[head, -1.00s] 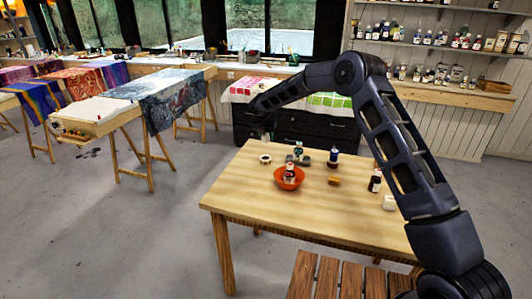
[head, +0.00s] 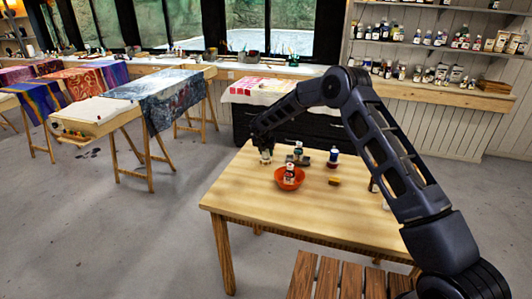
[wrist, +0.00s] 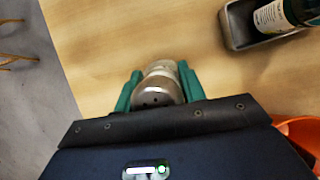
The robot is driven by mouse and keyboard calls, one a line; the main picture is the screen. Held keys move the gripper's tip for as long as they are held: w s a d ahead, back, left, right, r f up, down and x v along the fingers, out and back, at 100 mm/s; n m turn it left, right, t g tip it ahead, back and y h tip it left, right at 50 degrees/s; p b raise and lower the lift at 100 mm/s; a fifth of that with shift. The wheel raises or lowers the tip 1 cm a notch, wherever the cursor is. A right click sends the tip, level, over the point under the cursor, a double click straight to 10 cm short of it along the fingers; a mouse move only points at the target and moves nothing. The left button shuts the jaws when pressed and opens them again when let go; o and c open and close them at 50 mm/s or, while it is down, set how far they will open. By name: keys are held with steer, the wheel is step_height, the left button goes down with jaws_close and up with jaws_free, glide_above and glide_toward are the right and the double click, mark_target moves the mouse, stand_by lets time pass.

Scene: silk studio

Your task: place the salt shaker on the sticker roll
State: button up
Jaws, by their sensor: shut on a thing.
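The salt shaker, with a silver, holed metal cap (wrist: 158,92), is between the two green fingers of my gripper (wrist: 160,86) in the wrist view. My gripper is shut on it. In the head view my gripper (head: 264,149) points down over the far left part of the table, and the pale shaker (head: 266,157) shows small below it. The sticker roll is not clearly visible; the gripper and shaker cover its place. I cannot tell whether the shaker touches it.
On the wooden table (head: 300,215), an orange bowl (head: 289,182) holding a small bottle stands close by. A grey tray (wrist: 238,30) with a dark bottle (wrist: 285,14) lies right of the gripper. A blue bottle (head: 333,157) and a yellow-brown block (head: 334,181) are further right.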

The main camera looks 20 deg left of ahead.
steer(key=shift+f, duration=0.1)
steer(key=o, duration=1.1)
steer(key=shift+c, duration=0.2)
steer(key=v, duration=1.2)
